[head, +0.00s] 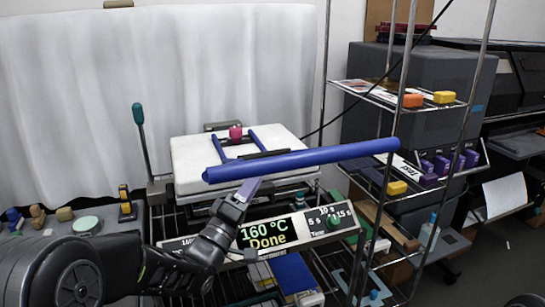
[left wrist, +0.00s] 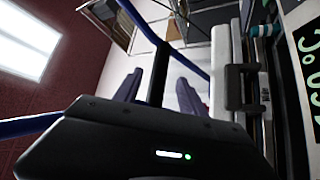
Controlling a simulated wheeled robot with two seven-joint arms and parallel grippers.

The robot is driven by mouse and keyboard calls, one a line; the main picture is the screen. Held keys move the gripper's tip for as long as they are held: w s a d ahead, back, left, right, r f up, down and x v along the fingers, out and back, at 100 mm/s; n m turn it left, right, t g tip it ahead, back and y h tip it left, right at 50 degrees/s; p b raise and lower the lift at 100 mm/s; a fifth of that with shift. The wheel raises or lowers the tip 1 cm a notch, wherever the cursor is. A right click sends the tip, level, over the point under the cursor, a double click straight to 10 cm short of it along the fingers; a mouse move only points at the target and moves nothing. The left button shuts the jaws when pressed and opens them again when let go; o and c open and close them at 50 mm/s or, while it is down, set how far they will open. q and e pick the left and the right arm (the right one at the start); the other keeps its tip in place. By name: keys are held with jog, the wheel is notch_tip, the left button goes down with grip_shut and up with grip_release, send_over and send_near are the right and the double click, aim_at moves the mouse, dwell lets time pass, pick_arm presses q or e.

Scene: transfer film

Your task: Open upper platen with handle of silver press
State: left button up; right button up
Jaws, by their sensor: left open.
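The silver press has a white upper platen (head: 190,160) lying level, with a blue frame handle (head: 300,160) whose long front bar crosses before it. The press display (head: 265,233) reads 160 °C and Done. My left gripper (head: 248,187) is at the handle's front bar, just below it in the head view. In the left wrist view the open purple fingers (left wrist: 158,88) stand on either side of a dark bar (left wrist: 158,75), and blue tubing (left wrist: 190,55) curves past. Whether they touch the bar cannot be told. My right gripper is not in view.
A teal-tipped lever (head: 138,114) stands left of the press. A wire rack (head: 400,100) with orange and yellow blocks stands to the right. Small items and a round pale disc (head: 87,223) lie on the left bench. A white curtain (head: 220,70) hangs behind.

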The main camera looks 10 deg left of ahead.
pick_arm(q)
jog(key=p+x, duration=0.2)
jog(key=x, duration=0.4)
jog(key=shift+w+r, duration=0.15)
jog(key=shift+r, duration=0.05)
jog(key=shift+w+d+r, duration=0.2)
jog(key=shift+w+d, duration=0.05)
jog(key=shift+w, duration=0.4)
jog(key=shift+c, duration=0.6)
grip_shut()
